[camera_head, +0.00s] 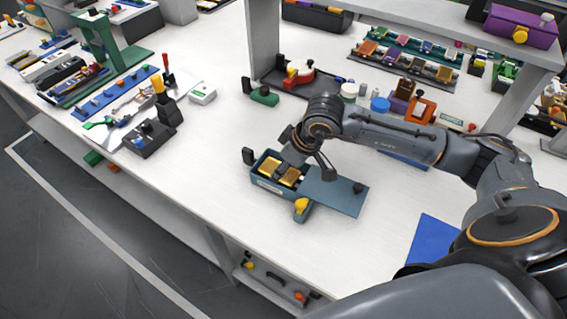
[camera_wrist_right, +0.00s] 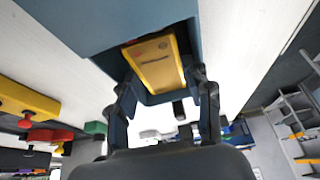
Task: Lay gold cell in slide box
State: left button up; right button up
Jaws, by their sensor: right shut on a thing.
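The slide box (camera_head: 268,185) is a dark blue box on the white table, with its flat blue lid (camera_head: 335,192) slid out to the right and the left part open. Gold shows inside the opening in two patches; I cannot tell whether they are one piece. In the right wrist view the gold cell (camera_wrist_right: 155,62) lies between my fingertips, with the blue box walls (camera_wrist_right: 184,38) around it. My right gripper (camera_head: 296,165) is over the open part, shut on the gold cell. Its fingers (camera_wrist_right: 163,88) partly hide the box. My left gripper is not in view.
A yellow knob (camera_head: 301,205) sits at the box's front edge. A green block (camera_head: 264,96) and a red-and-white device (camera_head: 298,74) stand behind. A blue mat (camera_head: 430,243) lies at the right.

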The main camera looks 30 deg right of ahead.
jog(key=shift+f+b, duration=0.2)
jog(key=shift+b, duration=0.1)
jog(key=o, duration=0.8)
jog(key=shift+r, duration=0.15)
jog(key=shift+r+p, duration=0.2)
jog(key=shift+p, duration=0.25)
jog(key=b+v, duration=0.1)
jog(key=v, duration=1)
jog(key=shift+r, duration=0.35)
jog(key=shift+s+d+r, duration=0.1)
jog(key=shift+s, duration=0.05)
